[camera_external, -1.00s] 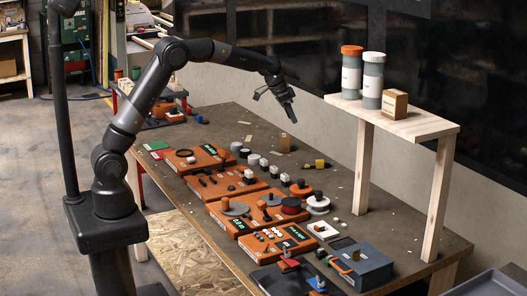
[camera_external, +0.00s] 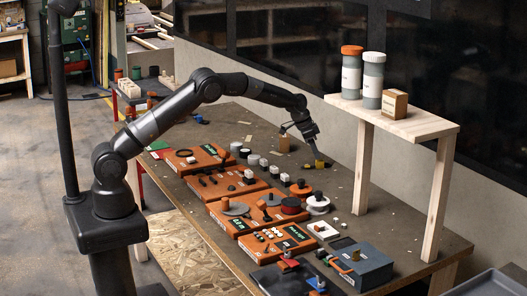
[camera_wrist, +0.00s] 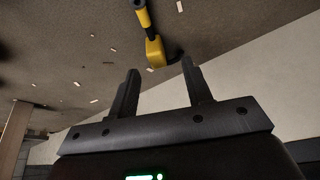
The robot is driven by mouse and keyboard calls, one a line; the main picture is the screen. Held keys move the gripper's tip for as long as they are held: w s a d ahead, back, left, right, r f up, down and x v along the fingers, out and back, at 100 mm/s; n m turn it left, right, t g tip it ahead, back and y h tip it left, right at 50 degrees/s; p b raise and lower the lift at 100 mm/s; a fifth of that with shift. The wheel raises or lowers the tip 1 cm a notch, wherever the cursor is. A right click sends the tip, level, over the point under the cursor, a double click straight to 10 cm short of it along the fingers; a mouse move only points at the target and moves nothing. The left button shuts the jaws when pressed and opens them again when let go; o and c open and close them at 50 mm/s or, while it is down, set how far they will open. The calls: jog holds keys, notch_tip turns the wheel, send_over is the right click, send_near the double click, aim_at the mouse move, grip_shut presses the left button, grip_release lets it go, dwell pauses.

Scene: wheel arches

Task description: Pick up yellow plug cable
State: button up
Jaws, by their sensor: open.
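The yellow plug cable (camera_external: 320,164) lies on the workbench toward its back edge, seen in the external view just below my gripper (camera_external: 315,155). In the wrist view the yellow plug (camera_wrist: 154,50) with its black and yellow lead shows beyond the fingertips, near the line between them. My gripper also shows in the wrist view (camera_wrist: 160,80), its two dark fingers apart with nothing between them. Part of the plug is hidden behind the fingers in the external view.
Orange task boards (camera_external: 240,212) with several small parts cover the bench (camera_external: 420,236) left of the plug. A wooden shelf (camera_external: 400,121) with two jars (camera_external: 351,75) and a small box (camera_external: 394,103) stands to the right. A wall runs behind the bench.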

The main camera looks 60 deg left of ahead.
aim_at(318, 161)
jog(key=x, duration=0.5)
jog(key=shift+s+d+f, duration=0.15)
jog(key=shift+s, duration=0.05)
jog(key=shift+c, duration=0.2)
grip_shut()
